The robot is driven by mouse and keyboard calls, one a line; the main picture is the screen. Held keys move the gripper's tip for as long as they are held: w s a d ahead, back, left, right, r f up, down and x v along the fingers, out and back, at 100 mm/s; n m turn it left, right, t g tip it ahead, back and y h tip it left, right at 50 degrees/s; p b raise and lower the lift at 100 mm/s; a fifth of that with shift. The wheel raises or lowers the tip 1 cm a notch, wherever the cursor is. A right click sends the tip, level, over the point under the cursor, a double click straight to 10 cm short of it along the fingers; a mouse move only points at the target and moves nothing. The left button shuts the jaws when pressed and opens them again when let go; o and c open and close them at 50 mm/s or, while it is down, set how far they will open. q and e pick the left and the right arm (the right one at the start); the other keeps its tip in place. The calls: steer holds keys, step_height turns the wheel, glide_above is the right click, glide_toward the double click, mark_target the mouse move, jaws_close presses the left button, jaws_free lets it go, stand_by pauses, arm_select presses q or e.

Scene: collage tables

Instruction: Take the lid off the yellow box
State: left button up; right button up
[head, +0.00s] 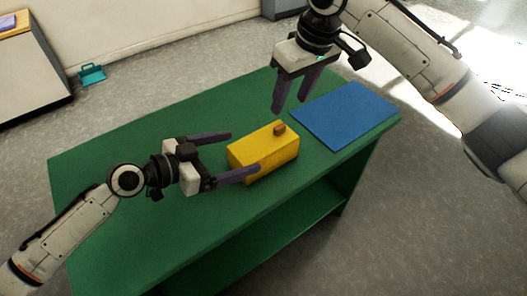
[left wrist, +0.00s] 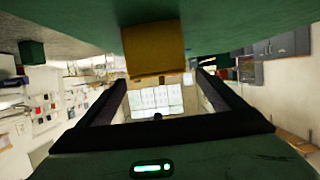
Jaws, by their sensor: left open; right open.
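The yellow box (head: 262,158) stands on the green table (head: 130,165), with its lid (head: 258,142) on top and a small brown knob (head: 279,128) on the lid. My left gripper (head: 245,154) is open at the box's left end, with its fingers apart and one fingertip overlapping the box's near side in the head view. In the left wrist view the box (left wrist: 155,50) shows ahead, between and beyond the open fingers (left wrist: 157,80). My right gripper (head: 289,103) is open and empty, pointing down above the table behind the box.
A blue mat (head: 346,115) lies flat on the table to the right of the box. The table's left part is clear. A teal basket-like object (head: 92,75) is on the floor by the wall. A lower shelf (head: 290,220) shows under the table.

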mark_target(264, 146)
arm_select(q)
steer(key=x, duration=0.9)
steer(key=shift+d, duration=0.1)
steer(key=c, duration=1.6)
arm_select(e)
steer(key=shift+g+h, duration=0.5)
steer(key=shift+g, duration=0.1)
steer(key=f, duration=0.3)
steer(key=w+a+f, duration=0.1)
steer(key=f, duration=0.2)
steer(key=w+f, duration=0.1)
steer(key=f, duration=0.2)
steer(key=shift+w+a+f, duration=0.2)
steer(key=shift+a+f, duration=0.2)
